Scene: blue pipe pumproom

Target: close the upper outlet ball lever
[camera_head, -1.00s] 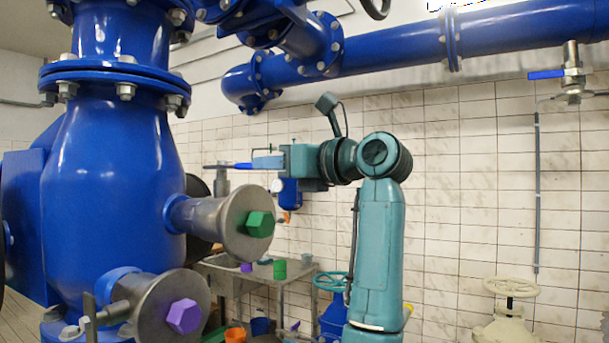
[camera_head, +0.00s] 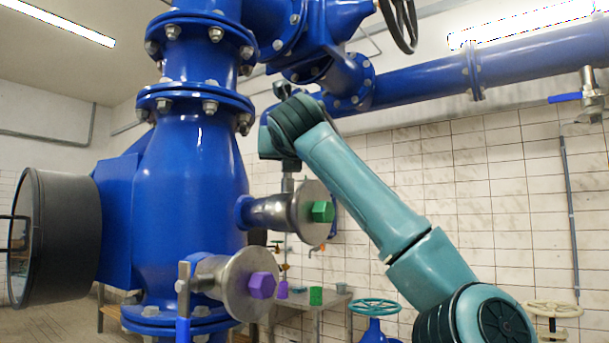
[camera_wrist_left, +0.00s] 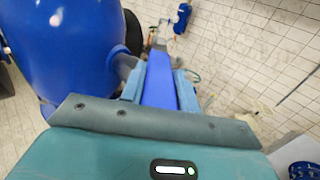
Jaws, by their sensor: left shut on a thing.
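The upper outlet (camera_head: 282,212) is a metal stub with a round flange and a green hex cap (camera_head: 323,211), on the right of the big blue vessel (camera_head: 190,205). A blue lever (camera_wrist_left: 160,82) lies between the fingers of my left gripper (camera_wrist_left: 158,88) in the left wrist view, pointing toward a metal valve stem beyond. In the head view my left wrist is above and behind the upper outlet, and hides the lever and fingers. A metal stem (camera_head: 287,183) shows below it. My right gripper is not in view.
The lower outlet (camera_head: 235,285) has a purple hex cap and an upright handle (camera_head: 184,290) at its left. A round dark-rimmed housing (camera_head: 65,237) sticks out at the left. A blue pipe (camera_head: 430,78) crosses overhead. A table (camera_head: 335,300) stands behind.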

